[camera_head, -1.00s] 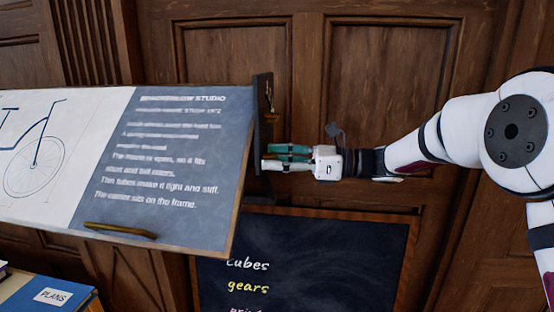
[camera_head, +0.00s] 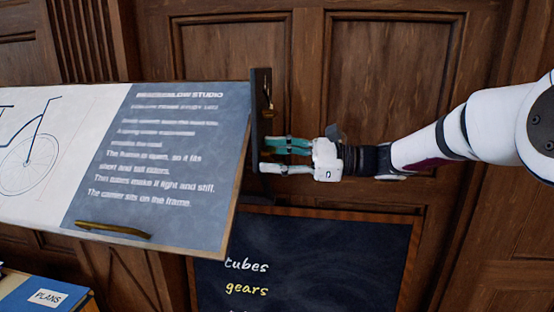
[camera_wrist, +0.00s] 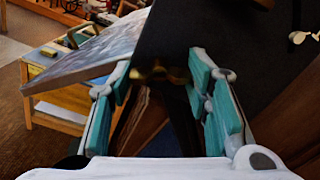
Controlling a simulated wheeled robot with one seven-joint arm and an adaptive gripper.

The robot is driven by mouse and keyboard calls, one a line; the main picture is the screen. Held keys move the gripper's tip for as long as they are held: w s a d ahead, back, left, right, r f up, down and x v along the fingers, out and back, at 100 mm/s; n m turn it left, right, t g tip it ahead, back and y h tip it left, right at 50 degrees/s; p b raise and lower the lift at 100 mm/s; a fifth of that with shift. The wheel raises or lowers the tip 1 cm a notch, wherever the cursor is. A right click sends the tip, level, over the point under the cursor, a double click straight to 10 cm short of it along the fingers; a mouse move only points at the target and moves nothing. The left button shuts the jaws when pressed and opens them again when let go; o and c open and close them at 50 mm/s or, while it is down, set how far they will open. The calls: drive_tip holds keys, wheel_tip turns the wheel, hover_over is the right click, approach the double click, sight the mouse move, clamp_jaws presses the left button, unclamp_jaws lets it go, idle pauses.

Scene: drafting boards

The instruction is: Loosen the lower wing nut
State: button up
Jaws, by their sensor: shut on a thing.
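The lower wing nut (camera_wrist: 157,74) is brass and sits on the dark side plate (camera_head: 260,135) at the board's right edge. My gripper (camera_head: 264,156) reaches in from the right with its teal-padded fingers at that plate. In the wrist view the fingers stand on either side of the wing nut and are shut on it. In the head view the fingers hide this nut. Another brass fitting (camera_head: 268,111) shows higher on the plate. The drafting board (camera_head: 228,200) is tilted and carries a bicycle drawing and white lettering.
A brass handle (camera_head: 113,230) lies along the board's lower edge. A chalkboard (camera_head: 310,265) stands below my gripper against the wood panelling (camera_head: 385,85). A blue book (camera_head: 30,290) marked PLANS is at lower left. The space right of the plate is open around my arm.

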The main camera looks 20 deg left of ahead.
drive_tip(key=n+b, duration=0.6)
drive_tip(key=n, duration=1.5)
drive_tip(key=shift+n, duration=0.4)
drive_tip(key=o, duration=1.2)
drive_tip(key=shift+c, duration=0.2)
drive_tip(key=v, duration=1.2)
